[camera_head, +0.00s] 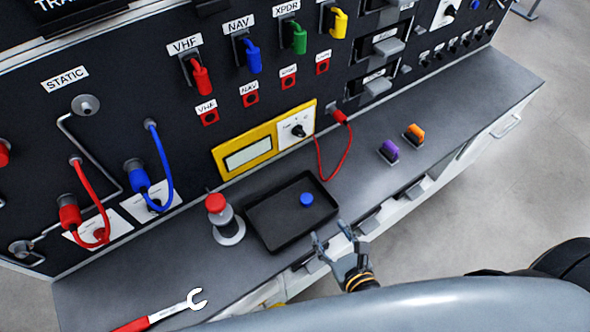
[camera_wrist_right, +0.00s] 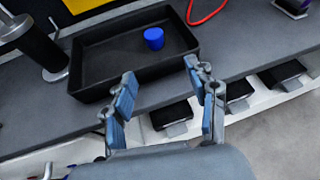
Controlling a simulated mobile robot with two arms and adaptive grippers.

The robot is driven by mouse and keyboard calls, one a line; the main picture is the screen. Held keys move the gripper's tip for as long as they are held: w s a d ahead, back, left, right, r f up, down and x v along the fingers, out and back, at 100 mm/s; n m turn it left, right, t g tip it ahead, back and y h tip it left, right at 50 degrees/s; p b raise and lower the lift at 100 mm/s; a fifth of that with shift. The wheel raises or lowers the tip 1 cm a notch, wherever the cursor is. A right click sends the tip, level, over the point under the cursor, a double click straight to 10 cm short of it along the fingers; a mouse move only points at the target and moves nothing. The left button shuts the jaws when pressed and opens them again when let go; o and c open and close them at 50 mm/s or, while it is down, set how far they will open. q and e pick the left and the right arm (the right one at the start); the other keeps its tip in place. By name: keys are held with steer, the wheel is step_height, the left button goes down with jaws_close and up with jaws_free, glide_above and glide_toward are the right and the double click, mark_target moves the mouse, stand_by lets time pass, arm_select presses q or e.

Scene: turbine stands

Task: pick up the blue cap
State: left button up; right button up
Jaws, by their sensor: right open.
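The blue cap (camera_head: 306,199) lies in the black tray (camera_head: 268,238) on the grey bench top, towards the tray's right side. My right gripper (camera_head: 332,236) is just off the tray's front right corner, apart from the cap. In the right wrist view my right gripper (camera_wrist_right: 158,80) is open, with nothing between its fingers. My left gripper is not in view.
A red-topped cylinder (camera_head: 220,215) stands left of the tray, and a wrench (camera_head: 170,311) lies further left. A red cable (camera_head: 325,165) hangs behind the tray. Purple (camera_head: 388,150) and orange (camera_head: 414,132) items sit to the right. Bench handles lie below the edge.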

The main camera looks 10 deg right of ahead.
mark_target(308, 201)
steer(key=shift+w+a+r+m, duration=0.1)
steer(key=shift+w+r+m, duration=0.6)
steer(key=shift+r, duration=0.25)
steer(key=p+x, duration=0.1)
steer(key=x, duration=0.6)
steer(key=shift+w+a+f, duration=0.1)
steer(key=shift+w+a, duration=0.05)
steer(key=shift+w, duration=0.1)
steer(key=x, duration=0.5)
steer(key=shift+w+a+f, duration=0.1)
steer(key=shift+a+f, duration=0.3)
steer(key=c, duration=0.9)
